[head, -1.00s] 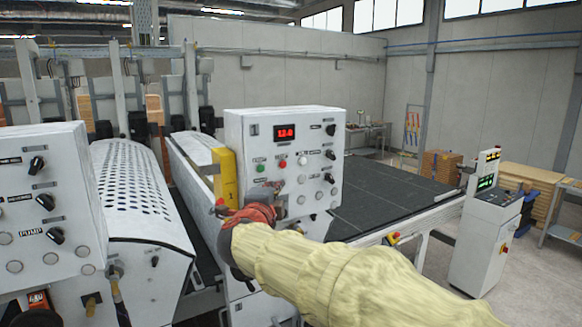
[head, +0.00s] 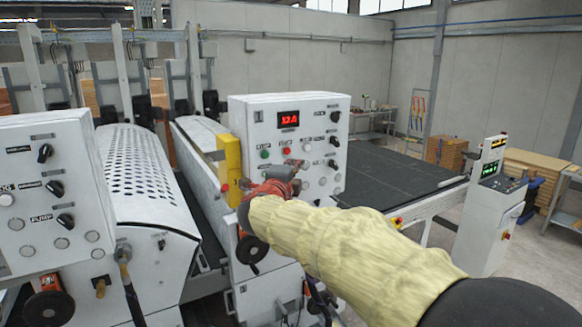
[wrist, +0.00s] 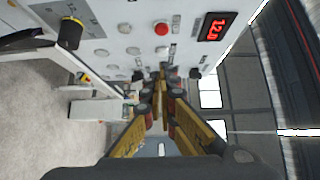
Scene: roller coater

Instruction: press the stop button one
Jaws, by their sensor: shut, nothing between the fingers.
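The red stop button (head: 287,151) sits on the white control panel (head: 243,125), below the red digital display (head: 288,119) and right of a green button (head: 265,154). My gripper (head: 298,164) is in front of the panel, just below and right of the red button in the head view. In the wrist view the red button (wrist: 161,29) is above my shut fingertips (wrist: 163,68), with the display (wrist: 214,27) to the right. The fingers are empty and appear apart from the red button. Whether they touch the panel I cannot tell.
Black knobs (head: 334,117) line the panel's right side, with pale round buttons below. A yellow guard (head: 230,168) stands left of the panel. A second panel (head: 85,135) is at far left. A console (head: 490,205) stands at right beyond the dark conveyor bed (head: 385,172).

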